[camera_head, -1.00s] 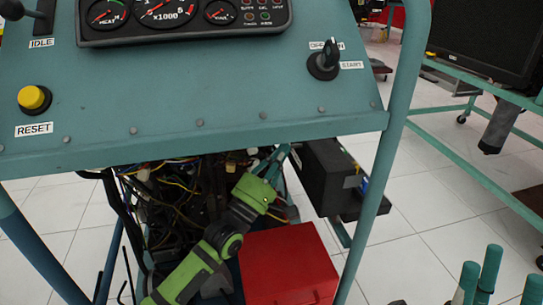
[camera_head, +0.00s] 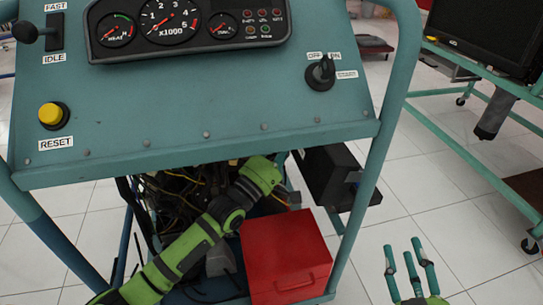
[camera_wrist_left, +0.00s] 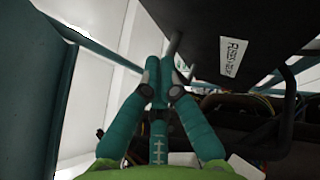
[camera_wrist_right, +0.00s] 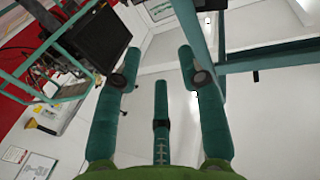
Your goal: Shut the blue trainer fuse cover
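The blue trainer (camera_head: 200,110) is a teal frame with a sloped gauge panel. A black box (camera_head: 325,172), which looks like the fuse box, hangs under the panel's right end; a black flap-like part (camera_head: 362,194) sticks out at its right. I cannot tell for sure which part is the cover. My left gripper (camera_wrist_left: 160,68) is beside the box, its fingertips close together and nothing clearly between them. In the head view the panel mostly hides its fingers. The left wrist view shows a black labelled surface (camera_wrist_left: 205,35) just beyond them. My right gripper (camera_head: 405,245) is open and empty, right of the trainer.
A red box (camera_head: 285,255) sits low in the trainer frame, under my left wrist. Wires and engine parts (camera_head: 180,200) lie left of it. The frame's right post (camera_head: 362,190) stands between the grippers. Another teal stand with a black screen (camera_head: 490,40) is at right.

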